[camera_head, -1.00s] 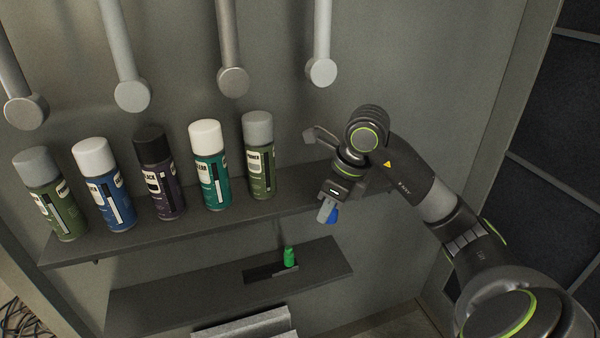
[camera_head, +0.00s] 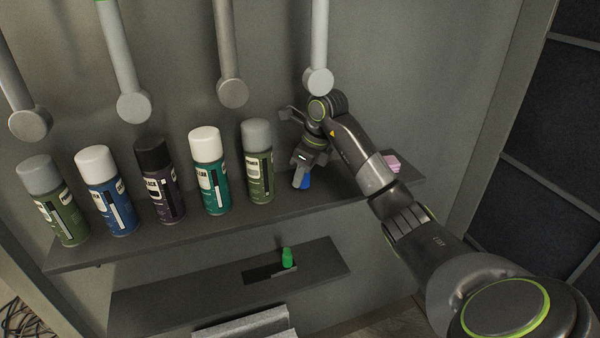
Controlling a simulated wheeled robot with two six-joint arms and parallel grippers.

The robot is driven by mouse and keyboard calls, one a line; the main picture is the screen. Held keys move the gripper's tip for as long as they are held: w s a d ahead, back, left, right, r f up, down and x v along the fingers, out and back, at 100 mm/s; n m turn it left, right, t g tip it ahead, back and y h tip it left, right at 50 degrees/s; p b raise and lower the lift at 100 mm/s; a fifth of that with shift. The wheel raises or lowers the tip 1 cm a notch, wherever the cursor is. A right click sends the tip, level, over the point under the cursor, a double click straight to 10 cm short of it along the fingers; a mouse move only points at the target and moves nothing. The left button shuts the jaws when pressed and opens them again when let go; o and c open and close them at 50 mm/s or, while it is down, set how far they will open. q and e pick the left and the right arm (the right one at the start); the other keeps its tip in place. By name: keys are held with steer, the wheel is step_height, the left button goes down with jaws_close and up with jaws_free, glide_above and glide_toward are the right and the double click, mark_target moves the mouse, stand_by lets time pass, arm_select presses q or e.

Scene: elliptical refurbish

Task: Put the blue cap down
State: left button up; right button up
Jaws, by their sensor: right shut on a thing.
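The blue cap (camera_head: 306,182) is low at the tip of my right gripper (camera_head: 301,178), partly hidden by a grey finger. The gripper is shut on it and points downward. It is over the upper shelf (camera_head: 230,228), just right of the green can with the grey cap. I cannot tell whether the cap touches the shelf. My left gripper is not in view.
Several spray cans stand in a row on the upper shelf, the nearest being the grey-capped green one (camera_head: 258,165). A pink item (camera_head: 393,164) lies at the shelf's right end. A green bottle (camera_head: 287,257) stands on the lower shelf (camera_head: 190,295). Grey rods (camera_head: 232,92) hang above.

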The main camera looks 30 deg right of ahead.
steer(key=shift+w+d+r, duration=0.1)
steer(key=shift+w, duration=0.5)
steer(key=shift+w+f+p, duration=0.2)
steer(key=shift+f+p, duration=0.1)
steer(key=shift+p, duration=0.2)
steer(key=shift+f, duration=0.6)
steer(key=shift+s, duration=0.1)
steer(key=shift+f, duration=0.2)
steer(key=o, duration=0.9)
steer(key=shift+o, duration=0.2)
steer(key=shift+r, duration=0.1)
